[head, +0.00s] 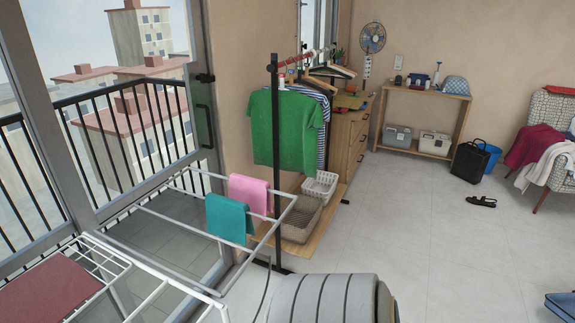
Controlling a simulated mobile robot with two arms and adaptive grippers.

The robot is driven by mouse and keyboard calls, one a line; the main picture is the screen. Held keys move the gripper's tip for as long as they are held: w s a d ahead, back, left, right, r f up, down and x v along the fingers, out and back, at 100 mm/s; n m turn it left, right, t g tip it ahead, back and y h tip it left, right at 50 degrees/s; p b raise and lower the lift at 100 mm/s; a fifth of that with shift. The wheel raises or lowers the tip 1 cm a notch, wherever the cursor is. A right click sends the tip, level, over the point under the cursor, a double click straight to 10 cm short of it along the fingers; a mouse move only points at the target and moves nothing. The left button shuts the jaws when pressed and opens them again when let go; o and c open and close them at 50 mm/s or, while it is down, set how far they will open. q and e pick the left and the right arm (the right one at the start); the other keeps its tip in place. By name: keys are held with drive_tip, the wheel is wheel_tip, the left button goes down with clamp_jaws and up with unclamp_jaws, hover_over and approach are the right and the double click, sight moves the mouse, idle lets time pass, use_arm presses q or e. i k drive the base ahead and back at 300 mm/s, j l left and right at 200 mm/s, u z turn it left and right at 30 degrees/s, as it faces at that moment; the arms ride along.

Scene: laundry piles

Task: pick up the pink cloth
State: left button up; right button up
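The pink cloth (250,194) hangs folded over a bar of the white drying rack (188,272), near the rack's right side. A teal cloth (228,219) hangs just in front of it on the same rack and overlaps its lower left part in the picture. Neither of my grippers shows in the head view.
A clothes rail with a green shirt (285,130) stands right behind the drying rack, with baskets (300,218) on its wooden base. A glass balcony door stands at the left. A patterned armchair (549,140) with clothes is at the far right. The tiled floor (420,230) is mostly clear.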

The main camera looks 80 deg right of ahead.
sight(253, 192)
drive_tip(key=z, duration=2.15)
